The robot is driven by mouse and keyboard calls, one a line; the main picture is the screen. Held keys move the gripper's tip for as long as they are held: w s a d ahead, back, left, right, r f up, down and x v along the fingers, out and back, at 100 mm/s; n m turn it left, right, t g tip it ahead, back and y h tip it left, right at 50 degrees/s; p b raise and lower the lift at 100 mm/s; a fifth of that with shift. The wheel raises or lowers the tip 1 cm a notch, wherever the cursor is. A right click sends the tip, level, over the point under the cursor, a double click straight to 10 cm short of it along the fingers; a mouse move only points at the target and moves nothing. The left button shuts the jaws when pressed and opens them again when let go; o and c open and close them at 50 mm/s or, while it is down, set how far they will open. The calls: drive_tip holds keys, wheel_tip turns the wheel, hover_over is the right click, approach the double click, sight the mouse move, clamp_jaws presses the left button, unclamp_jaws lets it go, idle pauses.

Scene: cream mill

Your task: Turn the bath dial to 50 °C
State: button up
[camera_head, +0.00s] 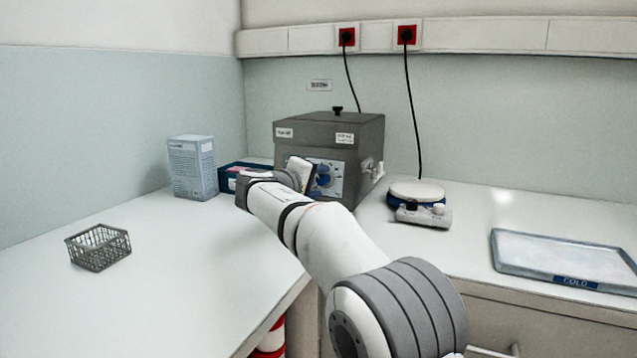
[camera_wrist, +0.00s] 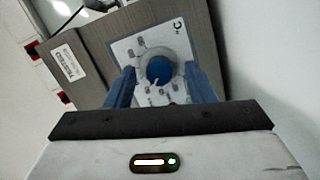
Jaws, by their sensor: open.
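The bath (camera_head: 362,130) is a dark grey box with a black-knobbed lid, standing at the back corner of the bench. Its blue dial (camera_wrist: 160,70) sits on a white scale plate marked °C in the wrist view. The dial also shows partly in the head view (camera_head: 324,180), beside my arm. My gripper (camera_wrist: 155,82) is open, with one blue finger on each side of the dial. I cannot tell whether the fingers touch it. The scale numbers are too small to read, so the dial's setting is unclear.
A white-blue carton (camera_head: 192,168) and a dark blue box (camera_head: 232,176) stand left of the bath. A wire basket (camera_head: 98,248) is at the left. A round-topped plate device (camera_head: 418,194) and a tray marked COLD (camera_head: 560,255) are at the right.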

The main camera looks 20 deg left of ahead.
drive_tip(key=v, duration=0.7)
drive_tip(key=shift+s+p, duration=0.2)
drive_tip(key=shift+p, duration=0.1)
drive_tip(key=w+d+r+m+g+h+p, duration=0.1)
drive_tip(key=d+g+p, duration=0.15)
drive_tip(key=d, duration=0.45)
drive_tip(key=d+r+m+g+p, duration=0.15)
drive_tip(key=d+p, duration=0.25)
drive_tip(key=d, duration=0.4)
drive_tip(key=s+d+r+m+g+p, duration=0.1)
drive_tip(key=s+d+m+g+p, duration=0.35)
drive_tip(key=d, duration=1.35)
drive_tip(key=s+d+m+g+y+p, duration=0.1)
drive_tip(key=s+d+m+p, duration=0.1)
drive_tip(key=s, duration=0.6)
drive_tip(key=s+d+f+m+g+y+p, duration=0.1)
drive_tip(key=s+d+g+y+p, duration=0.1)
drive_tip(key=s+d+p, duration=0.3)
drive_tip(key=s+d+m+g+y+p, duration=0.1)
drive_tip(key=s+d+p, duration=0.3)
drive_tip(key=s, duration=0.9)
drive_tip(key=m+p, duration=0.1)
drive_tip(key=p, duration=0.2)
drive_tip(key=shift+d+f+m+y, duration=0.2)
drive_tip(key=shift+f+m+y, duration=0.1)
drive_tip(key=shift+f, duration=0.1)
